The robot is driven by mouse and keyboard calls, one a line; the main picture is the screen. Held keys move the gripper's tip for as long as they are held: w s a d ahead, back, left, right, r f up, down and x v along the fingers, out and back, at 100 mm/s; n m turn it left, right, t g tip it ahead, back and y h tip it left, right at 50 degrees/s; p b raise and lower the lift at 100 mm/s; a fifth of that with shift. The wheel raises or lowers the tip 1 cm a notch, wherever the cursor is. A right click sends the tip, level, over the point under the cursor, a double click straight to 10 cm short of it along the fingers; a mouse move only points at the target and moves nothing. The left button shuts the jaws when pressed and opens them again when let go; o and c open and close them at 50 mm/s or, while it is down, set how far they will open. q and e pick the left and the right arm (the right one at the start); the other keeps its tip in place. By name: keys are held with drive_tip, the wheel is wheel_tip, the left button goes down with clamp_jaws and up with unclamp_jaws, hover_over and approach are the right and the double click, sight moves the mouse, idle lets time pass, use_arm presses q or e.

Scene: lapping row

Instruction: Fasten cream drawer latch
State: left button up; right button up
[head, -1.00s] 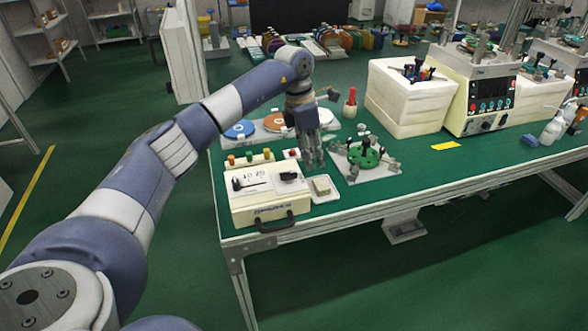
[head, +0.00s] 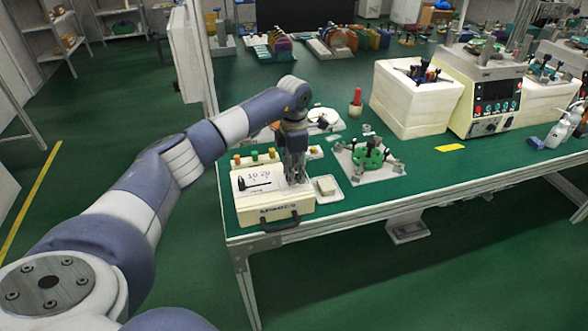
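The cream drawer box (head: 270,198) stands at the near left corner of the green bench. Its top carries a white panel with dark marks and a black lever shape (head: 258,184). A black handle (head: 281,224) is on its front face. My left gripper (head: 296,178) points down over the right part of the box top. It covers the spot where a small black fitting showed earlier, perhaps the latch. I cannot tell whether the fingers touch it, or whether they are open or shut. My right gripper is not in view.
A small white tray with a beige block (head: 327,186) sits just right of the box. Coloured knobs (head: 254,156) line its back. A green fixture on a plate (head: 370,158) and a red bottle (head: 356,103) stand farther right. The bench front between fixture and yellow strip (head: 449,148) is clear.

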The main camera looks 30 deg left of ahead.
use_arm(q)
drive_tip(key=shift+f, duration=0.2)
clamp_jaws()
